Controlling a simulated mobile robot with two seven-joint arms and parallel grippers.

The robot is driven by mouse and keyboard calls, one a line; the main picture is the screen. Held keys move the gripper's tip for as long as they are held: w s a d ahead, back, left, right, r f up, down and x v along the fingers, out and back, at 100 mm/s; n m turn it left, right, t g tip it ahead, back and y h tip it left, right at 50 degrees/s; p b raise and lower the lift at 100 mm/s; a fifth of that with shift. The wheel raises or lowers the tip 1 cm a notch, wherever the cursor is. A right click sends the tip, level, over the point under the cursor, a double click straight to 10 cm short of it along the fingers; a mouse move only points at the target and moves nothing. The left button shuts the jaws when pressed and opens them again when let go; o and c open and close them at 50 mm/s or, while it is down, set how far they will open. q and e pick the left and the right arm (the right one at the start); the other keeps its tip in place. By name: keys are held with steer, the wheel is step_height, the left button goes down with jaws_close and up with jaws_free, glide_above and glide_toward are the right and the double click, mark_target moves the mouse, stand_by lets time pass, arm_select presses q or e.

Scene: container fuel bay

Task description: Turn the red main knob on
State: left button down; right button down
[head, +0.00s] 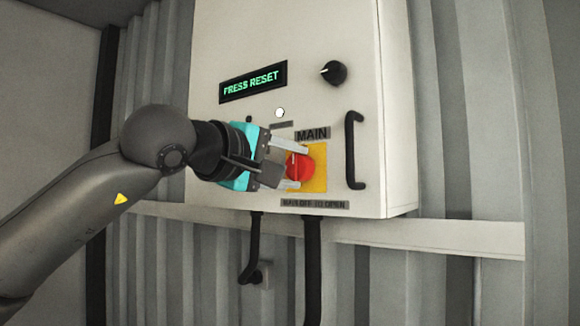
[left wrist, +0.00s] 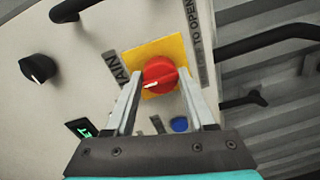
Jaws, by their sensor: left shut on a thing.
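The red main knob (head: 297,161) sits on a yellow plate (head: 320,180) under the MAIN label (head: 312,134) on the cabinet front. My left gripper (head: 304,169) reaches it from the left, one finger above and one below, shut on the knob. In the left wrist view the red knob (left wrist: 160,73) lies between the tips of the gripper's two fingers (left wrist: 159,82). A white mark on the knob shows in both views. The cabinet display (head: 252,82) reads PRESS RESET in green. My right gripper is not in view.
A black rotary switch (head: 334,72) is higher on the cabinet (head: 300,35). A black door handle (head: 355,150) stands out right of the knob. A blue button (left wrist: 180,124) shows in the left wrist view. Black cables (head: 312,265) hang below the cabinet.

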arm_select(q)
steer(key=shift+c, duration=1.2)
jaws_free()
steer(key=f+b+v, duration=0.1)
steer(key=b+v, duration=0.2)
steer(key=v, duration=1.2)
steer(key=shift+s+r+b, duration=0.2)
steer(key=shift+r+b, duration=0.1)
steer(key=shift+r, duration=0.15)
steer(key=shift+w, duration=0.1)
